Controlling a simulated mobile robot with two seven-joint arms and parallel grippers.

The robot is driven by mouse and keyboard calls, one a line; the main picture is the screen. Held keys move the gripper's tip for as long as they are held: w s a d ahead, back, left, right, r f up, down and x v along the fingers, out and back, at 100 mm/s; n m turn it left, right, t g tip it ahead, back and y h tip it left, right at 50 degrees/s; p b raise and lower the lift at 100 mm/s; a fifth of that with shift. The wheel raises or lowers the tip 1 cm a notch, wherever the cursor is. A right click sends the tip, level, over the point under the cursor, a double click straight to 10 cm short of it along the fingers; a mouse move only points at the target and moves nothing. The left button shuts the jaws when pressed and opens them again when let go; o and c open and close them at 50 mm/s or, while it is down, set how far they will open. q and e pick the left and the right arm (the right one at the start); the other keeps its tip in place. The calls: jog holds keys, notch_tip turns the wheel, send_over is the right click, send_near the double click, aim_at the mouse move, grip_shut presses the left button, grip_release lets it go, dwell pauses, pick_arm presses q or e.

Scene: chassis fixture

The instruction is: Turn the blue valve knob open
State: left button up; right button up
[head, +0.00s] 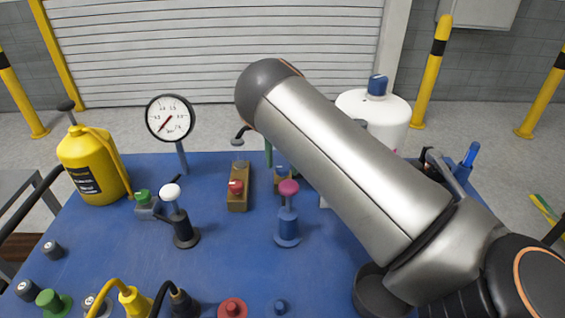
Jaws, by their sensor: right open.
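A brass-coloured valve block (285,190) stands mid-table, partly hidden by a pink-topped blue post (288,215); a small blue part (280,172) on it looks like the blue valve knob, but how it is turned cannot be told. My right arm crosses from the lower right to a dark rounded end above and behind the block. Most of my right gripper (243,133) is hidden behind this arm; only a small dark piece shows below the rounded end, apart from the blue part in the picture. It is open with nothing seen in it. My left gripper is out of view.
A brass block with a red knob (236,187) stands just left. A gauge (170,118), yellow can (92,165) and white-topped post (171,193) are farther left. A white tank (385,115) stands behind my arm. Several knobs and plugs line the front.

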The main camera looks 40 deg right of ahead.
jog(key=shift+f, duration=0.4)
jog(key=shift+c, duration=0.3)
grip_shut()
